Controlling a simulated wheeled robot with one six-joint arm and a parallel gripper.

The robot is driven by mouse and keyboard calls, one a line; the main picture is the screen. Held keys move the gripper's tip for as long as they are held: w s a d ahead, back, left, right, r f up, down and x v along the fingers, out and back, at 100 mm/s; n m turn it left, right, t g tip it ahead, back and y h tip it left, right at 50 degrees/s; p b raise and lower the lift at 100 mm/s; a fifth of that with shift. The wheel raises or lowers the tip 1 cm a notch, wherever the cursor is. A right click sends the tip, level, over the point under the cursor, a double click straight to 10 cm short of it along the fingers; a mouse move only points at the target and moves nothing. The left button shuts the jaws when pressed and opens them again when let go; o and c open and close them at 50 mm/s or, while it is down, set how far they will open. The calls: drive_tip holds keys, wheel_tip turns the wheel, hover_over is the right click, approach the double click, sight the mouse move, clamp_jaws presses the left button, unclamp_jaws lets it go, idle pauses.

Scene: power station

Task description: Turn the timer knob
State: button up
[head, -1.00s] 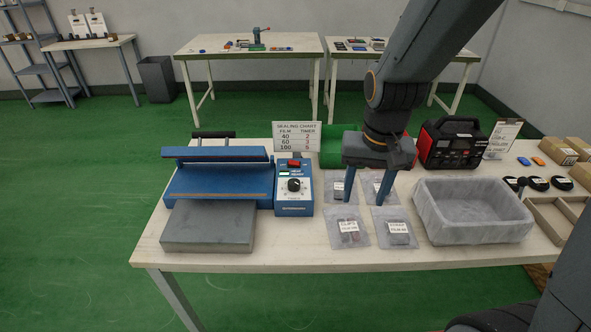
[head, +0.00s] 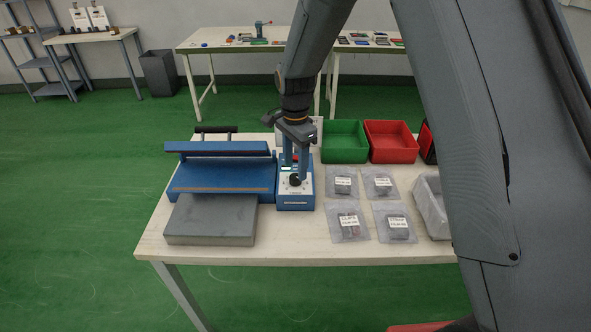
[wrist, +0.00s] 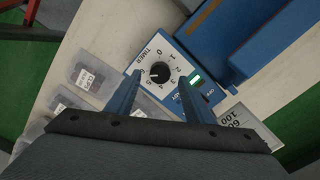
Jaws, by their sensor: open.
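The timer knob (head: 295,180) is a round black knob on the white dial face of the blue sealer's control box (head: 296,203). In the wrist view the knob (wrist: 160,72) sits inside a ring of numbers marked TIMER. A small pale mark shows on the knob's left side, towards the 5 and 6, too small to read surely. My gripper (head: 295,163) is over the control box, pointing down.
The blue sealer (head: 220,178) and a grey block (head: 210,220) are left of the control box. Labelled bags (head: 348,225) lie to the right. Green (head: 345,142) and red (head: 390,141) bins stand behind. The sealing chart is mostly hidden by my gripper.

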sight(295, 180)
drive_tip(key=shift+f+p, duration=0.3)
drive_tip(key=shift+f, duration=1.2)
drive_tip(key=c, duration=1)
drive_tip(key=shift+c, duration=0.2)
